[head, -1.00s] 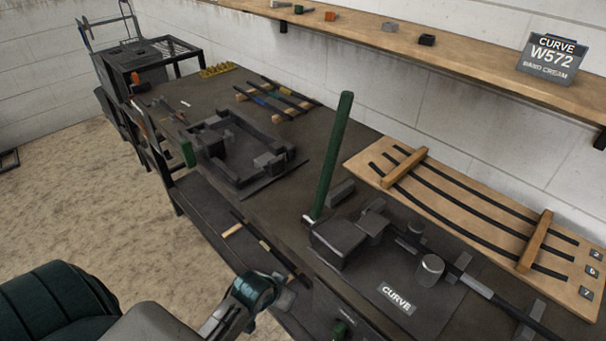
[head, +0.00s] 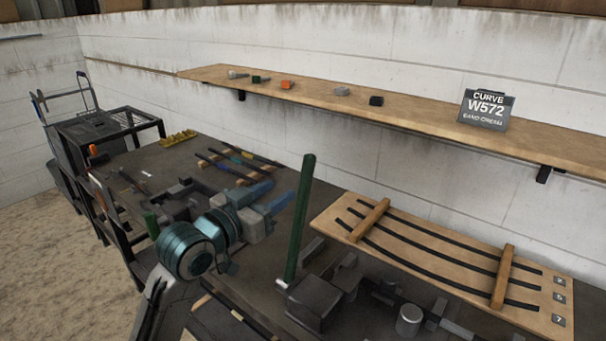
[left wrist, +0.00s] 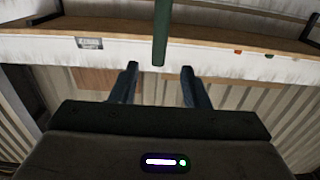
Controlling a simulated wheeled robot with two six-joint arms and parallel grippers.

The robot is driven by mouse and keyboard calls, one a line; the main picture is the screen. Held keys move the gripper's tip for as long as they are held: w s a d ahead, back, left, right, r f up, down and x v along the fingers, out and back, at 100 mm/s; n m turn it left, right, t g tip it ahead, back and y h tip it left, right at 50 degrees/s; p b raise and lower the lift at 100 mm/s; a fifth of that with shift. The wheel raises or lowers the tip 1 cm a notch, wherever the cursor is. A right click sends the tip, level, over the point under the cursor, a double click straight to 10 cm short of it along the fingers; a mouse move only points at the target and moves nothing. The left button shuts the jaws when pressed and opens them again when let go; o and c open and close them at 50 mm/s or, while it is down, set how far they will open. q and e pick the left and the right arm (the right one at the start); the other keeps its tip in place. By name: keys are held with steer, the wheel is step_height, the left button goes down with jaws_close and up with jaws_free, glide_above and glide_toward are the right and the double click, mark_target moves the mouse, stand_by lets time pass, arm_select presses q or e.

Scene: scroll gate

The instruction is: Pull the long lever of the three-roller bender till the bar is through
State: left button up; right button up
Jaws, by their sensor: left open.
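The long lever (head: 302,215) of the bender is a green bar that stands nearly upright at the left end of the machine. The three-roller bender (head: 314,303) is a dark block with a round metal roller (head: 408,320) to its right. The dark bar (head: 385,302) runs by the roller, partly hidden. My left gripper (head: 274,200) is open and empty, just left of the lever, fingers pointing toward it. In the left wrist view the lever (left wrist: 161,30) shows centred ahead of the open fingers (left wrist: 160,72), not visibly gripped. My right gripper is out of view.
A wooden board (head: 330,208) with curved dark bars lies at the right of the bench. A wall shelf (head: 430,120) above holds small blocks and a sign (head: 486,110) reading CURVE W572. A dark rack (head: 110,128) stands at the far left.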

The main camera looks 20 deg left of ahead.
mark_target(303, 175)
arm_select(q)
steer(key=p+x, duration=0.2)
steer(key=x, duration=0.7)
steer(key=shift+w, duration=0.1)
steer(key=shift+w+d+f, duration=0.15)
steer(key=shift+w+d, duration=0.05)
steer(key=shift+w, duration=0.15)
steer(key=shift+c, duration=0.2)
jaws_close()
